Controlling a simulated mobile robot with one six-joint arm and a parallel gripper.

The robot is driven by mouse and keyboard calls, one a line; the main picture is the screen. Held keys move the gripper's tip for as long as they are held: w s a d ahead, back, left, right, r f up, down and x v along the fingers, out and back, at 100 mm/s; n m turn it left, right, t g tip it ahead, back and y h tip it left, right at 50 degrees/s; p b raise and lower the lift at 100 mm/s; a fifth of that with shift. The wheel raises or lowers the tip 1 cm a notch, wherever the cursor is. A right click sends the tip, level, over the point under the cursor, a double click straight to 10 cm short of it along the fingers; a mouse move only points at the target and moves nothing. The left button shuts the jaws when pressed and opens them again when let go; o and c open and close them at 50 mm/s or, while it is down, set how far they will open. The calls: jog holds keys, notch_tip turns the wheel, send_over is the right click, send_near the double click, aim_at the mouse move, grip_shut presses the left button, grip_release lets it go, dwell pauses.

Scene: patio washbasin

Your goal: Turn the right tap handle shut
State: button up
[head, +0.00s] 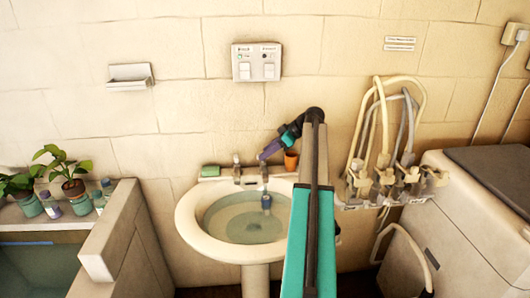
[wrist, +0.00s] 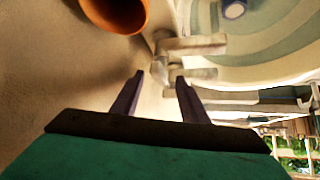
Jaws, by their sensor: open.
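The white washbasin (head: 190,222) holds water and has two metal taps at its back. The right tap (head: 264,172) is at the back rim, and the left tap (head: 237,168) stands to its left. My gripper (head: 262,155) is beside and above the right tap, pointing down to the left. In the wrist view my gripper (wrist: 160,78) has its two dark fingers apart with nothing between them. The right tap (wrist: 195,45) appears beyond the fingertips, up and to the right. The finer position of its handle is hard to make out.
An orange pot (head: 291,160) stands at the basin's back right, close to my gripper. A green soap bar (head: 210,171) lies at the back left. A small blue object (head: 266,202) is below the right tap. Hoses (head: 383,120) hang on the right wall.

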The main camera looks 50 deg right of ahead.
jog(key=shift+w+a+f, duration=0.15)
jog(key=shift+w+f, duration=0.2)
grip_shut()
jog(key=shift+a, duration=0.2)
